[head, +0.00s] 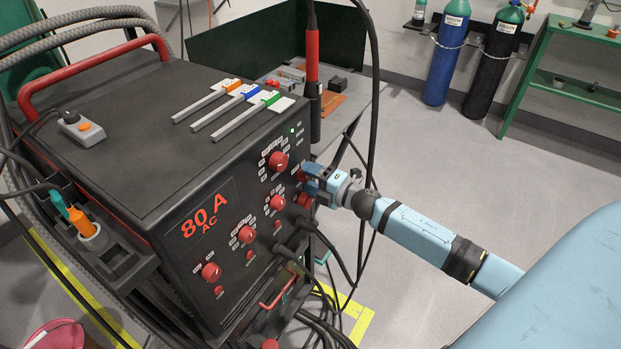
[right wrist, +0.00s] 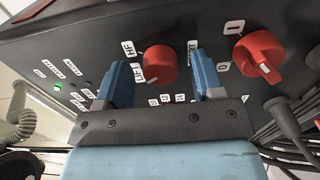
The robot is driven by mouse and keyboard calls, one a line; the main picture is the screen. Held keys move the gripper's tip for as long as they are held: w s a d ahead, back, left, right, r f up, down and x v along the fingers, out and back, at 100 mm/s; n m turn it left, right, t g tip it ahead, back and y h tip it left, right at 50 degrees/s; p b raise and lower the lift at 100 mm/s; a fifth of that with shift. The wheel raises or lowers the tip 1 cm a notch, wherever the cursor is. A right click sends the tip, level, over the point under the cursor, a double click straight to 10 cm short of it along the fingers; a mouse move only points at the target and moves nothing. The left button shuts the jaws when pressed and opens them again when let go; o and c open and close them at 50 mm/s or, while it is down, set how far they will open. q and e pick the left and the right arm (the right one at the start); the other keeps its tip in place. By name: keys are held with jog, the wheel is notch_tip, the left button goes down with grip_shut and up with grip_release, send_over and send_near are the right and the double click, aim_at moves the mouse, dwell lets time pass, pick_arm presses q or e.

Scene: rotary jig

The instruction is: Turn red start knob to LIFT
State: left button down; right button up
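The red start knob (right wrist: 160,64) is on the black front panel, with the HF label (right wrist: 128,48) and the LIFT label (right wrist: 138,75) to its left in the right wrist view. I cannot make out its pointer clearly. In the head view the start knob (head: 302,175) is partly hidden by my right gripper (head: 314,181). In the right wrist view my right gripper (right wrist: 158,75) is open, with one blue finger on each side of the knob and a gap at both sides. I cannot tell how deep the fingertips reach. My left gripper is not in view.
Another red knob (right wrist: 262,55) with a white pointer sits close to the right finger, and a cable plugs in below it. More red knobs (head: 277,161) fill the welding machine's panel (head: 200,240). A torch cable (head: 372,100) hangs behind my right wrist. Open floor lies right.

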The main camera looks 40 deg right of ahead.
jog(key=v, duration=1.4)
